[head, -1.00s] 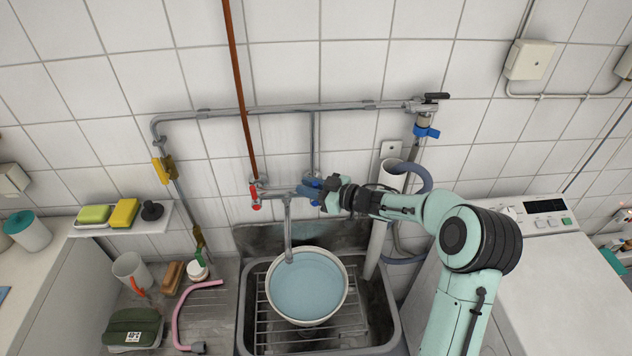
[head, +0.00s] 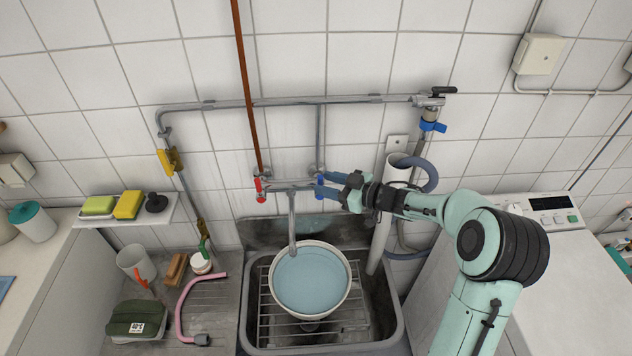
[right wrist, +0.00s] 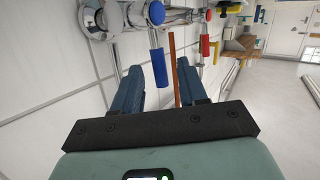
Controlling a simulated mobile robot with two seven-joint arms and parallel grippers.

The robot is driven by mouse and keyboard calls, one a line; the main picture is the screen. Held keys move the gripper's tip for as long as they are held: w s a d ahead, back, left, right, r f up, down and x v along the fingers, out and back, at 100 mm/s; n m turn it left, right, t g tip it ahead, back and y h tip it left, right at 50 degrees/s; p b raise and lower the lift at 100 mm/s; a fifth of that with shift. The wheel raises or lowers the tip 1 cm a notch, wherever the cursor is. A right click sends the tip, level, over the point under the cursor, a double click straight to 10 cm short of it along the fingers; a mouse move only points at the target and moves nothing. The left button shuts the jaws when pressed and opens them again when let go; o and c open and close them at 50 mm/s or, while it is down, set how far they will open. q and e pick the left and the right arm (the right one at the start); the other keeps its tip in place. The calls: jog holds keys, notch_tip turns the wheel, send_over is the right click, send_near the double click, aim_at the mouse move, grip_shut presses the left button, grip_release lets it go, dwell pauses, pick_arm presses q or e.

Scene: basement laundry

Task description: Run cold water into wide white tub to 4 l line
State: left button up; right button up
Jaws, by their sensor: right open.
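The wide white tub (head: 344,299) stands upright on a wire rack in the sink, with bluish water in it. No level line can be read. The tap spout (head: 292,225) ends over the tub's back left; I cannot make out a stream. The blue tap handle (head: 320,187) is right of the spout, the red tap handle (head: 261,189) left of it. My right gripper (head: 334,187) is open at the blue handle. In the right wrist view the blue handle (right wrist: 160,67) hangs between the open fingertips, apart from both fingers. My left gripper is not in view.
A grey pipe (head: 280,103) runs along the wall above, with another blue valve (head: 433,126) at its right end. A grey hose and white standpipe (head: 378,235) stand right of the sink.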

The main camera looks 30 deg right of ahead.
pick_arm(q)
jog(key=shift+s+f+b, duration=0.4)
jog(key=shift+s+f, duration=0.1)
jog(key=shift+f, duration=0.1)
pick_arm(e)
jog(key=v, duration=0.8)
jog(key=shift+s, duration=0.35)
